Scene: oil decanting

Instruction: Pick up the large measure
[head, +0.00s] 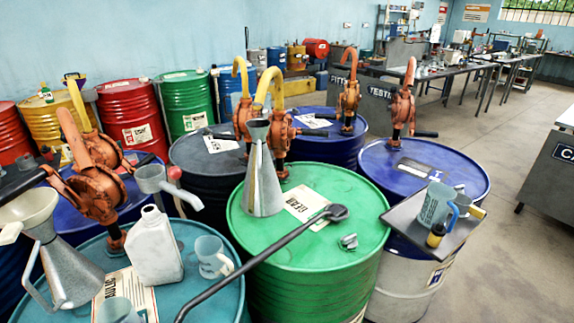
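Several vessels could be the large measure; I cannot tell which is meant. A translucent grey-blue jug (437,205) with markings stands on the dark tray (403,216) at right. A tall conical metal can (262,183) with a funnel-like top stands on the green drum (242,226). Another conical metal can (68,274) with a handle is at lower left, with a pale funnel (28,207) at its top. Small clear handled cups (211,256) (118,311) are on the teal drum (205,305). My gripper is not in view.
A long dark rod with a round end (262,250) crosses the green drum. A white jerrycan (155,248) stands on the teal drum. Orange hand pumps (92,185) (402,108) rise from drums. The tray also holds a small dark bottle (436,235). Open floor (500,235) lies at right.

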